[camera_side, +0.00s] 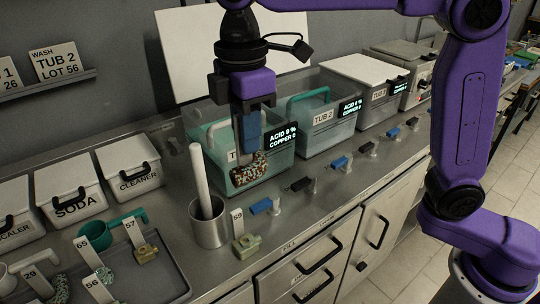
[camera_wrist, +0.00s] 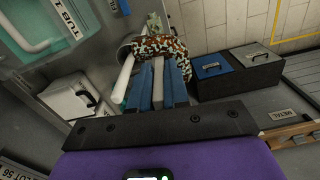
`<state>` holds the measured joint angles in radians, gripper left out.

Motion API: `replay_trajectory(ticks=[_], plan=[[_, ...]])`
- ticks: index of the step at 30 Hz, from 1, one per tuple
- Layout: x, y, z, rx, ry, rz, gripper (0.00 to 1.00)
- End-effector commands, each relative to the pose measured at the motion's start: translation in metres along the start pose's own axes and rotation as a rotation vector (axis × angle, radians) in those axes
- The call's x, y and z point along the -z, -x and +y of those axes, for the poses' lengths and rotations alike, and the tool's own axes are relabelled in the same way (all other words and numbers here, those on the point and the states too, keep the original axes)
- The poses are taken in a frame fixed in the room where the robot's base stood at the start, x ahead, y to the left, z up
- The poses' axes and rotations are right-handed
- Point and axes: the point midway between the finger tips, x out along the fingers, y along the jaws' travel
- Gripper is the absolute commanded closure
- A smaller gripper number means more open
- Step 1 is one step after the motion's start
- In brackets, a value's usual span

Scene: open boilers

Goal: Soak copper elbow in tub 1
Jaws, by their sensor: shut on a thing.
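My gripper (camera_side: 247,135) points down with blue fingers at the near side of tub 1. It is shut on a mottled brown, green and white piece, which I take as the copper elbow (camera_side: 248,170). In the wrist view the elbow (camera_wrist: 160,48) lies across the tips of the blue fingers (camera_wrist: 158,82). Tub 1 (camera_side: 270,163) is open and translucent, with greenish contents. The elbow overlaps its front wall in the side view; I cannot tell whether it is inside or in front. The tub 1 label (camera_wrist: 68,20) shows at upper left in the wrist view.
Tub 2 (camera_side: 325,140) stands open to the right, beside lidded boxes. A steel cup (camera_side: 210,230) with a white rod stands in front of tub 1. Small blue and black handles line the counter front. A tray (camera_side: 165,275) with tagged fittings and white boxes are left.

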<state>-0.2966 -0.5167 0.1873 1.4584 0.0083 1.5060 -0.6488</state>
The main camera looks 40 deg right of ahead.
Motion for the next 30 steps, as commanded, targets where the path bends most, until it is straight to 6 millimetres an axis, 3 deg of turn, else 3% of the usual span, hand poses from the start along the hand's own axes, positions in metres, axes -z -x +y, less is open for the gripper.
replay_trajectory(ticks=[1,8,18,24,30], plan=[[-0.001,0.002,0.019,-0.001,-0.030,-0.001,1.00],[-0.020,0.009,0.096,-0.004,-0.134,-0.004,1.00],[-0.086,0.006,0.198,-0.007,-0.289,-0.009,1.00],[-0.128,0.001,0.235,-0.008,-0.357,-0.011,1.00],[-0.149,-0.003,0.250,-0.008,-0.389,-0.013,1.00]])
